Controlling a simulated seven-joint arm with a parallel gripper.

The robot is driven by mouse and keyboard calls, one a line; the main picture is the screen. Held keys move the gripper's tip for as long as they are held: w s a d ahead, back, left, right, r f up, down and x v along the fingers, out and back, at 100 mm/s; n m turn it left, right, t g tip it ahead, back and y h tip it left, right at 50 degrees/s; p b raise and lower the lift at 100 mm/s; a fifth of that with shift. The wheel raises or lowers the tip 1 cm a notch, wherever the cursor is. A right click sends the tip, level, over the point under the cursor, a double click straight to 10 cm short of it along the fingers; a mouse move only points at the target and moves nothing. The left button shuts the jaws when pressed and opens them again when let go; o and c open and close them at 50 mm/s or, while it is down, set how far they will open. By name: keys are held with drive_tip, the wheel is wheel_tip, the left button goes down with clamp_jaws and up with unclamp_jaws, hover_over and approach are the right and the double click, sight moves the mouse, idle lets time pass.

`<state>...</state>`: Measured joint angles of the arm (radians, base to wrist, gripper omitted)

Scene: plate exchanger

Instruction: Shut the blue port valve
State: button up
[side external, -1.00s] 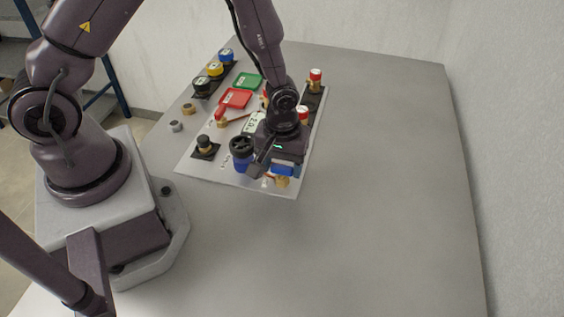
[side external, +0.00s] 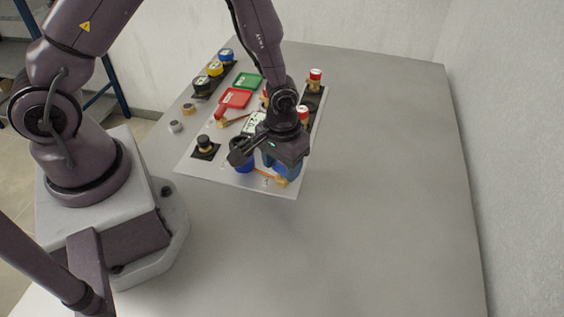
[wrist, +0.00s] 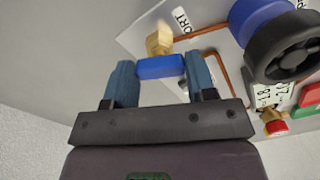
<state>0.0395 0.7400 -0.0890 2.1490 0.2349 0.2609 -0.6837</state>
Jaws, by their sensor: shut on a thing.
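The blue port valve has a blue handle (wrist: 160,67) on a brass body (wrist: 158,41), beside a printed port label on the panel. My gripper (wrist: 160,78) is shut on the blue handle, one blue finger on each short end. In the side view my gripper (side external: 284,168) is low over the near right corner of the white panel (side external: 232,178). The brass body (side external: 282,182) shows just below the fingers there, and the handle itself is hidden by them.
A blue fitting with a black handwheel (wrist: 283,46) stands close beside my gripper; in the side view my wrist partly covers it (side external: 243,168). Copper pipe (wrist: 213,35) runs along the panel. Red-capped valves (side external: 316,76) stand farther back. The grey table (side external: 390,200) to the right is clear.

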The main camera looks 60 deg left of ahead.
sight(282, 166)
drive_tip(key=m, duration=0.6)
drive_tip(key=shift+m, duration=0.3)
drive_tip(key=m, duration=0.6)
drive_tip(key=shift+m, duration=0.3)
drive_tip(key=o, duration=0.9)
drive_tip(key=shift+o, duration=0.2)
drive_tip(key=shift+r, duration=0.1)
wheel_tip(282, 166, up, 13)
